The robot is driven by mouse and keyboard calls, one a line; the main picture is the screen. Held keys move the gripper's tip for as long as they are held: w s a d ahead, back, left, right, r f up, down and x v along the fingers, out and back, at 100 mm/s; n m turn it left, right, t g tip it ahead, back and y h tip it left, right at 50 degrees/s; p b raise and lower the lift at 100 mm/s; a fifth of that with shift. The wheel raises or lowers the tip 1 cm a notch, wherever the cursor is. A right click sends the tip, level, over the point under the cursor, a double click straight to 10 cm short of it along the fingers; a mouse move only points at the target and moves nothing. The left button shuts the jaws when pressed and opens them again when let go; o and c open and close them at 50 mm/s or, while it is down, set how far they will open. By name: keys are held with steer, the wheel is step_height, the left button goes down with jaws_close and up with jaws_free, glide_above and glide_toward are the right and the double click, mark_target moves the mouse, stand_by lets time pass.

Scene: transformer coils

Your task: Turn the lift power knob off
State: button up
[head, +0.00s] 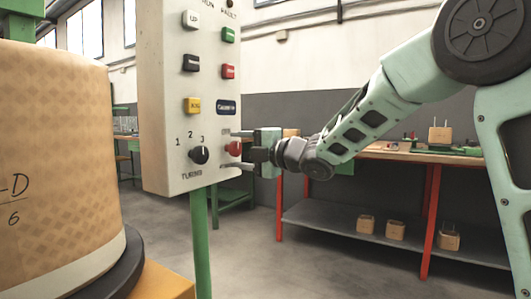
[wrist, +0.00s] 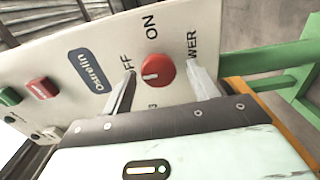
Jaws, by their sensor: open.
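The red power knob (head: 233,148) sits low on the right side of the white control panel (head: 165,100). In the wrist view the knob (wrist: 158,70) shows a white pointer mark on its lower left part. The word ON is printed above it there, and the partly covered OFF label is to its left, behind a finger. My gripper (head: 241,150) is open, with one finger on either side of the knob. In the wrist view my gripper (wrist: 161,75) shows gaps between the fingers and the knob. I cannot tell how deep the fingertips reach.
A black turns knob (head: 199,155) sits just left of the red one. Coloured buttons (head: 228,71) are above. A green post (head: 201,240) holds the panel. A large wound coil (head: 60,150) stands at the left. A workbench (head: 400,153) is behind my arm.

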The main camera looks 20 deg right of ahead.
steer(key=p+v, duration=0.2)
steer(key=v, duration=1.4)
steer(key=shift+s+d, duration=0.2)
steer(key=shift+s, duration=0.15)
steer(key=s+a+f+m+g+h, duration=0.35)
steer(key=a+f+m, duration=0.25)
steer(key=f, duration=0.2)
steer(key=s+a+f+m+g+h, duration=0.2)
steer(key=a+f+m+h, duration=0.2)
steer(key=a+f+m, duration=0.3)
steer(key=s+a+f+m+g+h, duration=0.1)
steer(key=s+f+m+g, duration=0.15)
steer(key=s, duration=0.55)
steer(key=s+a+f+m+g+h, duration=0.1)
steer(key=s+f+g, duration=0.25)
steer(key=s, duration=0.45)
steer(key=s+a+f+m+g+h, duration=0.1)
steer(key=s+f+g, duration=0.2)
steer(key=s, duration=0.4)
step_height(320, 180, up, 33)
steer(key=p, duration=3.2)
steer(key=shift+w+a+p, duration=0.15)
steer(key=shift+w+p, duration=0.05)
steer(key=shift+p, duration=0.2)
steer(key=shift+y, duration=0.25)
